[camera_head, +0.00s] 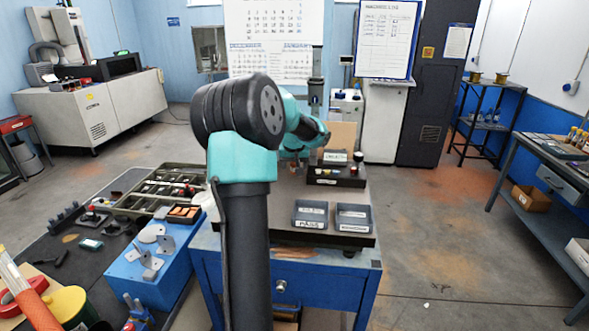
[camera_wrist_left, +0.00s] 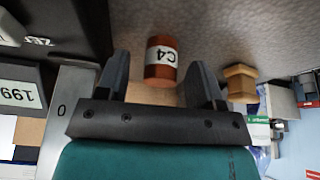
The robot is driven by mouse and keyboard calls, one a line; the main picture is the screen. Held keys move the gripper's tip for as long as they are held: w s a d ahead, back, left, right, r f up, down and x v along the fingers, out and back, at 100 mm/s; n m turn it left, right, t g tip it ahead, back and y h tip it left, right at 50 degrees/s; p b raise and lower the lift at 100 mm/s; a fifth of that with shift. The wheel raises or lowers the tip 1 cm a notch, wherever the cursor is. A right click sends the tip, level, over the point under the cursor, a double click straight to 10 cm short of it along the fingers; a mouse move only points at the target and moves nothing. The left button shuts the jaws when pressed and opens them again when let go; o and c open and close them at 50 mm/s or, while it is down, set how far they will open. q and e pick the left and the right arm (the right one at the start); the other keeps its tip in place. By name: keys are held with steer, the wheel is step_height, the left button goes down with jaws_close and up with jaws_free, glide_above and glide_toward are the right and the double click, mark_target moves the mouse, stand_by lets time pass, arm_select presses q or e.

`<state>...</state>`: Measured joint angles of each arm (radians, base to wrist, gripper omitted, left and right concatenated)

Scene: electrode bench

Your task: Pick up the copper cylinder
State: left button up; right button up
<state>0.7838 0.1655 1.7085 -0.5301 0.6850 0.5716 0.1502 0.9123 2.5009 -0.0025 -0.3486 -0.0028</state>
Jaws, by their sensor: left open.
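The copper cylinder (camera_wrist_left: 161,72) shows in the left wrist view, with a white label reading C4 around it. It is between the fingers of my left gripper (camera_wrist_left: 160,62), near their tips, with a visible gap on each side. The gripper is open and empty. I cannot tell the height of the fingers over the surface. In the head view my arm covers much of the bench, and I cannot make out the cylinder there. My right gripper is not in view.
A brass-coloured stepped piece (camera_wrist_left: 240,82) is just right of the fingers in the wrist view. Two labelled grey trays (camera_head: 310,214) (camera_head: 353,218) sit at the bench's front. A black block (camera_head: 337,177) stands behind them. A blue box (camera_head: 150,275) with metal plates is at left.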

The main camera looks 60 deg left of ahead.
arm_select(q)
steer(key=shift+c, duration=0.2)
jaws_close()
stand_by(0.4)
steer(key=shift+r, duration=0.1)
